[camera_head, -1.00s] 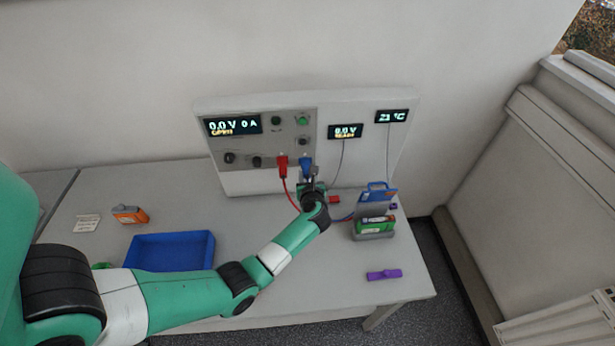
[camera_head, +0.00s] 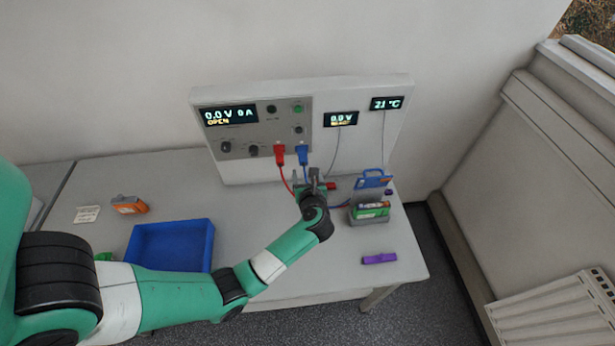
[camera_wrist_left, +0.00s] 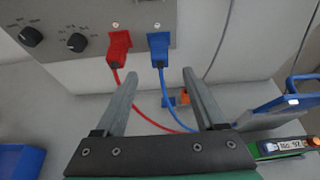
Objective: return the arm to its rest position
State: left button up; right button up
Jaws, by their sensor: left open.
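My left arm comes in from the left in the head view. Its gripper (camera_head: 314,180) is over the table in front of the cycler panel, just below the blue plug (camera_head: 304,154). In the left wrist view, the two fingers (camera_wrist_left: 158,95) are apart with nothing gripped between them. The red plug (camera_wrist_left: 119,46) and the blue plug (camera_wrist_left: 159,46) sit in the panel's sockets, apart from the fingers. Red and blue leads run down from them and pass behind the fingers. My right gripper is not in view.
The cycler panel (camera_head: 365,150) stands at the table's back. A holder (camera_head: 369,217) with a green battery and a blue clamp stands to the right. A purple object (camera_head: 379,258) lies in front of it. A blue tray (camera_head: 212,240) and an orange item (camera_head: 129,205) are left.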

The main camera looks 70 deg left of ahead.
pick_arm(q)
jog(key=v, duration=0.4)
jog(key=shift+s+d, duration=0.1)
